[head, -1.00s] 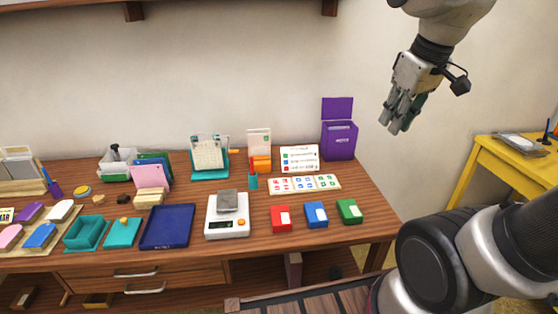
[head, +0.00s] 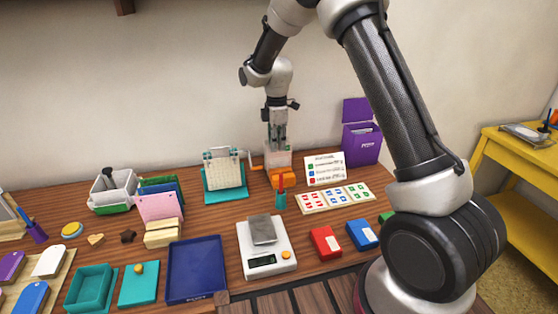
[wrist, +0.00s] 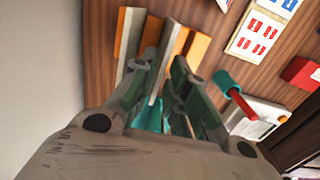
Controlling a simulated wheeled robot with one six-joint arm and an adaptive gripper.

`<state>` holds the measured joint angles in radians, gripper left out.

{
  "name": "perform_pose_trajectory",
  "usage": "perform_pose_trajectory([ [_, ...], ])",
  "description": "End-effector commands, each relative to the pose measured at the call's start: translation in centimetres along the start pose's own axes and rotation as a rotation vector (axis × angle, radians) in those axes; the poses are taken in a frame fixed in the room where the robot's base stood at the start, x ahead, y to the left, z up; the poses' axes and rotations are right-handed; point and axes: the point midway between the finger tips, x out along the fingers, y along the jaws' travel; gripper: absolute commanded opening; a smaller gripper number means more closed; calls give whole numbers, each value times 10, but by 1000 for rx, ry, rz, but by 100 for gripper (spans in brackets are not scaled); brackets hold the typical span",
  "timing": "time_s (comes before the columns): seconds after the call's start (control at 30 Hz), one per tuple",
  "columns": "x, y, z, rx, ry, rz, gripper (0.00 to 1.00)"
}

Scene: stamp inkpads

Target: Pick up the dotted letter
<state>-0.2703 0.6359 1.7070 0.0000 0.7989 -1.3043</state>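An orange letter holder (head: 283,180) stands at the back of the desk with pale letters (head: 278,158) upright in it. My gripper (head: 277,140) points down directly above and over these letters. In the wrist view the orange holder (wrist: 198,50) shows beyond my fingers, with pale upright letter edges (wrist: 131,32) in its slots. My gripper (wrist: 158,85) is open there, its two fingers apart on either side of a thin pale letter edge (wrist: 164,50). I cannot tell whether the fingers touch it. Dots on a letter cannot be made out.
A teal stand (head: 225,180) is to the left; a sign (head: 325,170) and purple box (head: 361,145) are to the right. A scale (head: 268,262) stands in front.

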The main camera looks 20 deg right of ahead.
Motion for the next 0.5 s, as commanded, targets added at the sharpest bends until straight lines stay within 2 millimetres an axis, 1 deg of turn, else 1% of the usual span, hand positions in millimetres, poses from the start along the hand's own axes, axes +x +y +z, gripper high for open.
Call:
perform_pose_trajectory([
  [0.03,6,-1,1,1,-1,-2,16],
  [0.23,26,0,5,3,-1,-2,16],
  [0.4,53,1,8,3,-1,-3,16],
  [0.5,61,2,8,3,0,0,16],
])
